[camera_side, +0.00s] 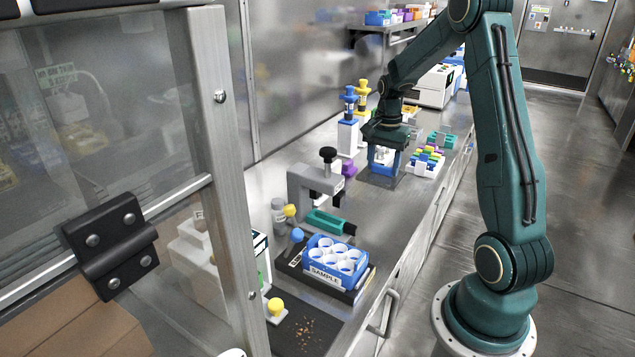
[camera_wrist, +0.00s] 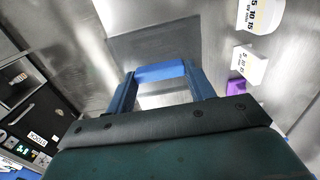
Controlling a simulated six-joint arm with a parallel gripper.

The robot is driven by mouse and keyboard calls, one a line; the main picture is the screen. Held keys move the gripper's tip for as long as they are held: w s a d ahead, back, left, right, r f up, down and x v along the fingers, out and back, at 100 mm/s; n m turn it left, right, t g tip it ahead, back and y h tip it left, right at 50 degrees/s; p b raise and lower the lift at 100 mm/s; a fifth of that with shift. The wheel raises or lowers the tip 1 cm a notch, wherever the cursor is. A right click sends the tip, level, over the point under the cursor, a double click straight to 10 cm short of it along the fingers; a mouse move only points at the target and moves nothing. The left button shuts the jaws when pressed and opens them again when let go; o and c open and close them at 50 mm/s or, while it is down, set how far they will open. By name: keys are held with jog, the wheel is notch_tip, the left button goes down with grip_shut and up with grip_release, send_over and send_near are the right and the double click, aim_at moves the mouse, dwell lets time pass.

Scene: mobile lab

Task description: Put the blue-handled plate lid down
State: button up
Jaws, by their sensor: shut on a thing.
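My gripper (camera_side: 385,165) reaches down over the far part of the steel bench, with two blue fingers pointing downward. It also shows in the wrist view (camera_wrist: 163,90), where a blue bar, the handle of the plate lid (camera_wrist: 160,72), spans between the fingertips. The gripper is shut on this handle. The lid's plate is mostly hidden by the fingers and the gripper body. A dark grey flat rectangle (camera_wrist: 150,42) lies just beyond the handle in the wrist view. I cannot tell whether the lid touches it.
A coloured tube rack (camera_side: 427,161) stands right of my gripper. A white-and-blue stand (camera_side: 348,138) and a purple block (camera_side: 348,168) are to its left. A microscope (camera_side: 312,185) and a blue sample rack (camera_side: 336,262) stand nearer.

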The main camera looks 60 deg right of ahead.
notch_tip(320, 180, down, 10)
jog(key=shift+r, duration=0.2)
jog(key=shift+f, duration=2.1)
jog(key=shift+f, duration=0.1)
jog(key=o, duration=0.9)
jog(key=shift+o, duration=0.2)
notch_tip(320, 180, up, 12)
jog(key=shift+r, duration=0.1)
